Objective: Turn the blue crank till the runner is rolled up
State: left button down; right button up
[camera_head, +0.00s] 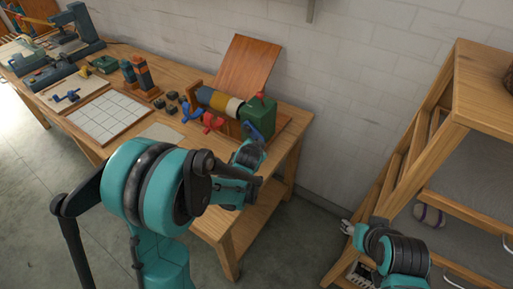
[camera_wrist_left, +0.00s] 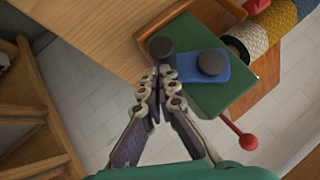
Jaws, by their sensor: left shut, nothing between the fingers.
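The blue crank (camera_wrist_left: 188,66) is on the face of a green box (camera_wrist_left: 222,92), with a dark round hub at one end and a dark knob (camera_wrist_left: 161,47) at the other. My left gripper (camera_wrist_left: 158,72) is shut and empty, its fingertips close to the knob; I cannot tell if they touch it. In the head view my left gripper (camera_head: 250,150) is in front of the green box (camera_head: 259,116), and part of the crank shows there. The striped runner roll (camera_head: 218,101) lies beside the box. My right gripper (camera_head: 347,228) is low by the wooden rack, its fingers too small to read.
A red-knobbed lever (camera_wrist_left: 247,141) sticks out of the box. Red (camera_head: 212,122) and blue (camera_head: 190,112) handles stand near the roll. The bench (camera_head: 295,130) also holds a white grid board (camera_head: 108,117) and dark tools. A wooden rack (camera_head: 440,130) stands at right.

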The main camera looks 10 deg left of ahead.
pick_arm(q)
jog(key=shift+w+a+f+b, duration=0.1)
jog(key=shift+a+f+b, duration=0.15)
jog(key=shift+f+b, duration=0.55)
jog(key=shift+w+a+f+b, duration=0.1)
jog(key=shift+a+f+b, duration=0.15)
jog(key=shift+f+b, duration=0.55)
pick_arm(e)
jog(key=shift+a+f, duration=0.1)
jog(key=shift+f, duration=1.55)
pick_arm(q)
jog(key=shift+f, duration=0.2)
pick_arm(e)
jog(key=shift+f, duration=0.1)
